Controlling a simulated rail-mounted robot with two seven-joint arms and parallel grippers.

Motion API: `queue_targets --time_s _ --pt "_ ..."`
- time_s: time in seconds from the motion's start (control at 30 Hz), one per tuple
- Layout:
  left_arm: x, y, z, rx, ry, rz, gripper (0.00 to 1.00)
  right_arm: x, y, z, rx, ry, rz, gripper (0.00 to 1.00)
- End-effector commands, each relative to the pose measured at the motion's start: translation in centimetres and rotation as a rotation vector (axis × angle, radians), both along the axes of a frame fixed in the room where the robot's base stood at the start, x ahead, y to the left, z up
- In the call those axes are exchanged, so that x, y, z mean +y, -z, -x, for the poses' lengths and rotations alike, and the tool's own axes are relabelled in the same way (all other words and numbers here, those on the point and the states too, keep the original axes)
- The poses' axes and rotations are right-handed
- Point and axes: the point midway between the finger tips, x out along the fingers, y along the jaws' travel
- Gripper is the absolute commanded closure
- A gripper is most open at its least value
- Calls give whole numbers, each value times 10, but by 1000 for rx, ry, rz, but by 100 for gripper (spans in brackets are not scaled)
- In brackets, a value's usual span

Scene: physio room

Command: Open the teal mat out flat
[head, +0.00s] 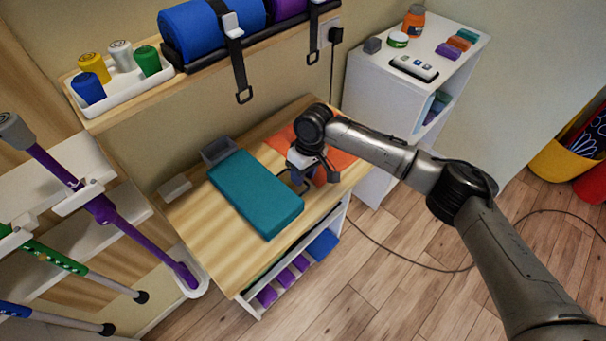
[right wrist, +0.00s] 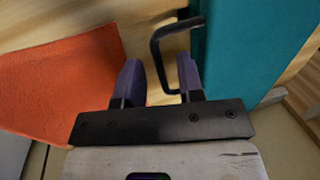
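The teal mat (head: 255,190) lies folded into a thick block on the wooden table top. In the right wrist view the mat (right wrist: 250,45) runs along the right side. A black loop handle (right wrist: 154,52) sticks out from the mat's side toward my gripper. My right gripper (head: 306,179) is low over the table, just right of the mat. In the right wrist view its two purple fingers (right wrist: 160,78) stand apart, with part of the handle showing between them. I cannot tell whether they touch it. My left gripper is not in view.
An orange cloth (head: 338,162) lies on the table, partly under my right arm. A grey box (head: 219,151) and a pale block (head: 174,188) sit at the table's back left edge. A wall shelf (head: 120,118) hangs behind, and a white cabinet (head: 376,88) stands at right.

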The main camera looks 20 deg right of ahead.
Motion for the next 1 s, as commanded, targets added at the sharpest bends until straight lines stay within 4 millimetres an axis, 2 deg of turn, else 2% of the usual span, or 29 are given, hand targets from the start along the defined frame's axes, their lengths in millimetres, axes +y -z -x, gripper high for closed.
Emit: queue_targets --time_s 0.27,0.63,1.0 --pt "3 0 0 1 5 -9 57 0 1 0 0 0 0 65" --pt "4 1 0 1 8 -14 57 0 0 0 0 0 0 100" --pt "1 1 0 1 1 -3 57 0 0 0 0 -1 0 100"
